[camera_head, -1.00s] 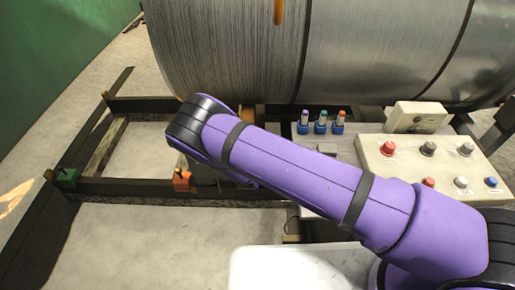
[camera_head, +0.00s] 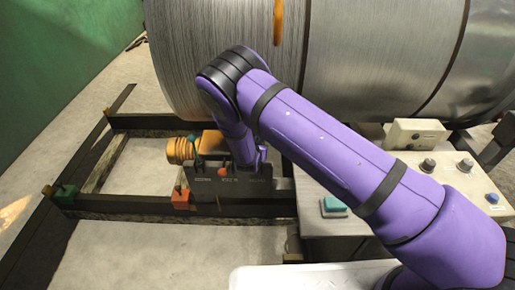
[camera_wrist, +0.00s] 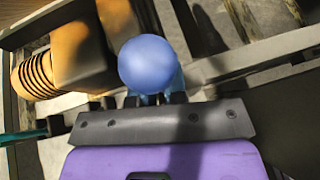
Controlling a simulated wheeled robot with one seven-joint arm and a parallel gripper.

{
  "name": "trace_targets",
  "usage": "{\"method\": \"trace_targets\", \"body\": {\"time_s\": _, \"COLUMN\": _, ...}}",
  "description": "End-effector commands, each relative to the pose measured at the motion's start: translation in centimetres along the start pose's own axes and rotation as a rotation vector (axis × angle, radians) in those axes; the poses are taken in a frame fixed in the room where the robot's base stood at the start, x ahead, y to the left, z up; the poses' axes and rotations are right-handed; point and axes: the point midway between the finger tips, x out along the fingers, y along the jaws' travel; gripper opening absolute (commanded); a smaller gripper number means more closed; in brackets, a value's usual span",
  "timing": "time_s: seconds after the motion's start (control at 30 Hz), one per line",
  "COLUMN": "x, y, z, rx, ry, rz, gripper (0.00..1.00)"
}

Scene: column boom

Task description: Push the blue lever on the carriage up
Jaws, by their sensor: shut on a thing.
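The blue lever's round knob (camera_wrist: 147,62) fills the middle of the wrist view. My gripper (camera_wrist: 155,98) is shut on it; the dark finger parts show just below the ball, and the lever's shaft is mostly hidden. In the head view the carriage (camera_head: 205,187) is a dark panel with an orange motor (camera_head: 182,150) behind it. It carries a teal-green lever (camera_head: 195,147) at left and a red-knobbed lever (camera_head: 222,173). My arm hides the blue lever and the fingertips there.
A large grey drum (camera_head: 230,60) stands behind the carriage. A control box (camera_head: 445,170) and a teal button (camera_head: 334,205) are on the right.

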Motion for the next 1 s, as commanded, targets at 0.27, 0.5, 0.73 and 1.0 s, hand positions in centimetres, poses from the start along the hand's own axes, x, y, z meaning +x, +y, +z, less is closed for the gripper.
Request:
{"method": "trace_targets", "body": {"time_s": 0.27, "x": 0.1, "y": 0.1, "z": 0.2, "rx": 0.0, "ry": -0.002, "rz": 0.001, "gripper": 0.0}}
{"method": "trace_targets", "body": {"time_s": 0.5, "x": 0.1, "y": 0.0, "z": 0.1, "rx": 0.0, "ry": -0.002, "rz": 0.001, "gripper": 0.38}}
{"method": "trace_targets", "body": {"time_s": 0.73, "x": -0.2, "y": 0.1, "z": 0.1, "rx": 0.0, "ry": -0.001, "rz": 0.001, "gripper": 0.38}}
{"method": "trace_targets", "body": {"time_s": 1.0, "x": -4.2, "y": 0.1, "z": 0.1, "rx": 0.0, "ry": 0.0, "rz": 0.001, "gripper": 0.38}}
